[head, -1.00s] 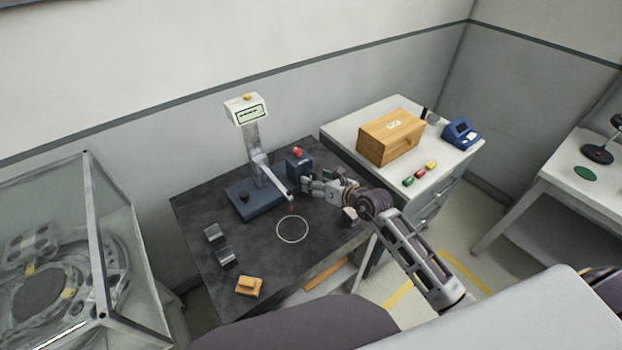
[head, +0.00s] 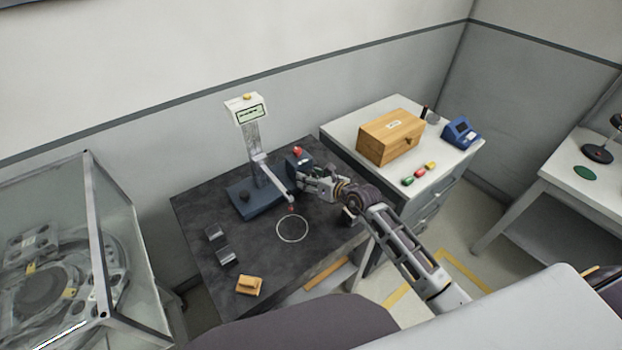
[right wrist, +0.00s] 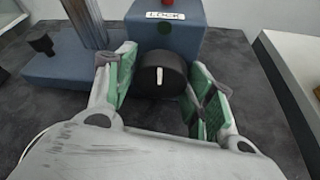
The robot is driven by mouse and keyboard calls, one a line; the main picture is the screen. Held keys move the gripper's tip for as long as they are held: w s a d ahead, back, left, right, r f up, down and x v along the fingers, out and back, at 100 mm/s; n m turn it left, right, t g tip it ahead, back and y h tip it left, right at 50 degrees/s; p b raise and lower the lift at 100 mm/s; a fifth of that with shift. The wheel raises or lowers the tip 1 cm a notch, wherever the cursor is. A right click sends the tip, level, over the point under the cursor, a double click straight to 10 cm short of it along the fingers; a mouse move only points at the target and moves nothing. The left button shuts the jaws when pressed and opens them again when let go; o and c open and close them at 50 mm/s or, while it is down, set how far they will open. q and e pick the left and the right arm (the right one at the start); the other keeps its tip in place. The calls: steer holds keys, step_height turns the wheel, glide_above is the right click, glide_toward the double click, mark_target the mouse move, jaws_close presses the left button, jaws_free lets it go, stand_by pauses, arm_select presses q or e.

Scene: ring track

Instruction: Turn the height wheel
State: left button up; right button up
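A measuring stand (head: 256,150) with a display head, upright column and blue base is on the dark table. A small black knob (head: 244,196) sits on its base, and also shows in the right wrist view (right wrist: 41,43). Beside the stand is a blue box (head: 297,162) with a red button on top. In the right wrist view the box (right wrist: 150,12) carries a LOCK label, a dark green dot and a black round knob (right wrist: 161,77) with a white mark. No label identifies the height wheel. My right gripper (right wrist: 161,72) is open, its green-padded fingers on either side of the marked knob.
The stand's thin arm (head: 275,178) reaches over the table near a white circle (head: 292,229). A wooden box (head: 390,138) stands on the white cabinet to the right.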

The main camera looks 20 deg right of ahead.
steer(key=c, duration=0.5)
steer(key=shift+c, duration=0.2)
steer(key=shift+m+y, duration=0.3)
steer(key=shift+m, duration=0.1)
steer(key=shift+m+y+p, duration=0.35)
steer(key=shift+m+y, duration=0.35)
steer(key=shift+m, duration=0.5)
steer(key=shift+d+f+m+y+b, duration=0.1)
steer(key=shift+m+y+b, duration=0.3)
steer(key=shift+m+y, duration=1)
steer(key=shift+m+h, duration=0.3)
steer(key=shift+m, duration=0.2)
steer(key=o, duration=1)
